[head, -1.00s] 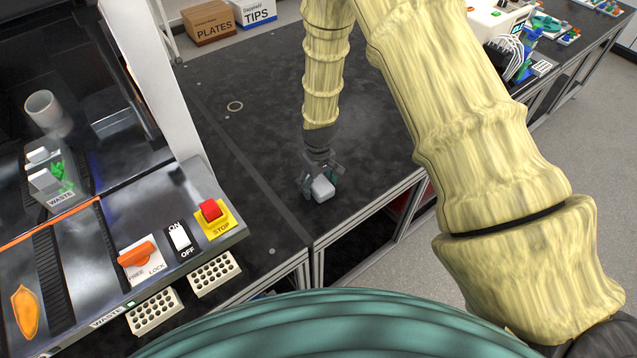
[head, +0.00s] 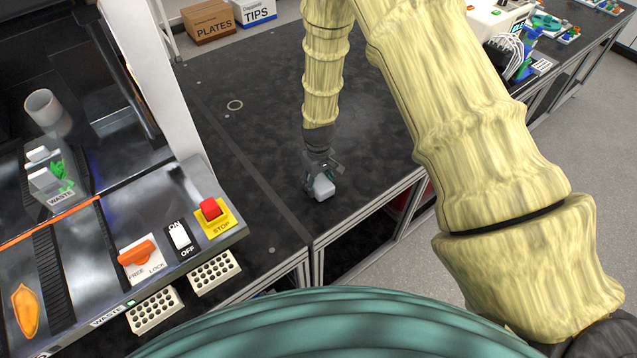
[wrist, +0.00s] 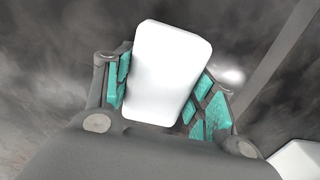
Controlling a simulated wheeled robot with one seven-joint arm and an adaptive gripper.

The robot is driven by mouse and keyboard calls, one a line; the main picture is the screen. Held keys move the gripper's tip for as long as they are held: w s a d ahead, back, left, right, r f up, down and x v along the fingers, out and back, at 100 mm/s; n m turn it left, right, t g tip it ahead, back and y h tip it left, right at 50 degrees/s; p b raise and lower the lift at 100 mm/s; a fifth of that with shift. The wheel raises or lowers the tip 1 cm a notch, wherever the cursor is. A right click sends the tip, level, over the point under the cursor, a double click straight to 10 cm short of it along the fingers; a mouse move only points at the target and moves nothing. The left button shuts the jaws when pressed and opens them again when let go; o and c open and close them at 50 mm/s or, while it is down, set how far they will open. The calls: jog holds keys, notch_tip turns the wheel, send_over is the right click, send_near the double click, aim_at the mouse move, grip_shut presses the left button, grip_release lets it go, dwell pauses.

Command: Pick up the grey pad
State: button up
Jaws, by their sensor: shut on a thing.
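The grey pad (head: 323,189) is a small, pale, rounded block at the near part of the dark bench. In the wrist view the pad (wrist: 172,65) looks almost white and sits between the teal-padded fingers. My gripper (head: 320,178) reaches down from above and is shut on the pad, with one finger on each side, as the wrist view of the gripper (wrist: 163,90) also shows. The pad's near end is hidden by the gripper body. I cannot tell whether the pad still touches the bench top.
The dark bench (head: 260,130) is mostly clear around the pad, with its front edge close by. To the left stands a machine with a red stop button (head: 211,210) and an orange lever (head: 137,254). PLATES (head: 209,20) and TIPS (head: 254,11) boxes stand behind.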

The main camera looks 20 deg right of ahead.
aim_at(318, 180)
jog(key=shift+r+b, duration=1.1)
jog(key=shift+r, duration=0.4)
jog(key=s+a+b, duration=0.1)
jog(key=s+b, duration=0.1)
jog(key=s, duration=0.3)
jog(key=s+a+r+b, duration=0.1)
jog(key=s, duration=0.4)
jog(key=s+a+b, duration=0.1)
jog(key=s+b, duration=0.1)
jog(key=s, duration=0.3)
jog(key=shift+s+a+r+b, duration=0.3)
jog(key=shift+r+b, duration=0.05)
jog(key=shift+r, duration=0.05)
